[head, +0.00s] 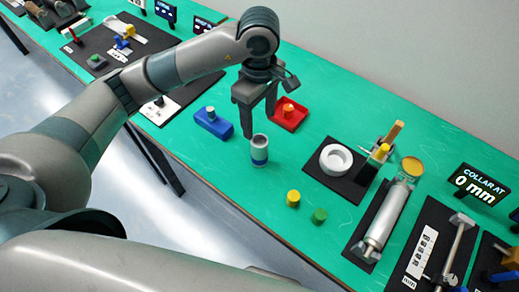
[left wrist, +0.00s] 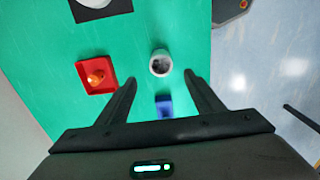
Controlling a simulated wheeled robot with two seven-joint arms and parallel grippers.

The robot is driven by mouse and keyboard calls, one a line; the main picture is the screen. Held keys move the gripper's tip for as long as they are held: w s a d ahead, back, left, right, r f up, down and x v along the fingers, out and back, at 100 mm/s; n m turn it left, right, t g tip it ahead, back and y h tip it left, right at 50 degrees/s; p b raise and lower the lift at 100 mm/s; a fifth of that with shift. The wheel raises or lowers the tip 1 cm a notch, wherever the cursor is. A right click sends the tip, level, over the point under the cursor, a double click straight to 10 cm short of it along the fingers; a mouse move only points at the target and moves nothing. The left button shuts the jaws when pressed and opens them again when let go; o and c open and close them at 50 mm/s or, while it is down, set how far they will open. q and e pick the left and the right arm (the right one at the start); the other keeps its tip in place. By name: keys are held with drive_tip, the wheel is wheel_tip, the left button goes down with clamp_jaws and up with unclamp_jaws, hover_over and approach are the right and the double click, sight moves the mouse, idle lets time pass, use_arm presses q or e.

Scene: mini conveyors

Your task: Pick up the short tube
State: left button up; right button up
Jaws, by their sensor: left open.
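The short tube (head: 260,149) stands upright on the green table, grey with a blue band around it. In the left wrist view its open round top (left wrist: 161,63) shows just beyond the gap between my fingertips. My left gripper (head: 257,120) points down above and slightly behind the tube in the head view. Its two fingers are apart with nothing between them, and they also show in the left wrist view (left wrist: 159,79). I cannot tell the exact height of the fingertips over the tube. My right gripper is not in view.
A blue holder (head: 213,123) and a red tray (head: 289,115) with an orange knob flank the gripper. A white ring (head: 335,159) lies on a black mat to the right. The green table is bare around the tube.

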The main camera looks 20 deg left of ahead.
sight(260, 144)
use_arm(q)
wheel_tip(260, 144, down, 8)
drive_tip(key=p, duration=0.3)
drive_tip(key=shift+f, duration=0.5)
drive_tip(key=shift+s+f+p, duration=0.1)
drive_tip(key=shift+f+p, duration=0.25)
drive_tip(key=shift+p, duration=0.3)
drive_tip(key=shift+d+f+p, duration=0.1)
drive_tip(key=shift+f+p, duration=0.65)
wheel_tip(260, 144, down, 2)
drive_tip(key=shift+p, duration=0.45)
drive_tip(key=shift+f, duration=0.45)
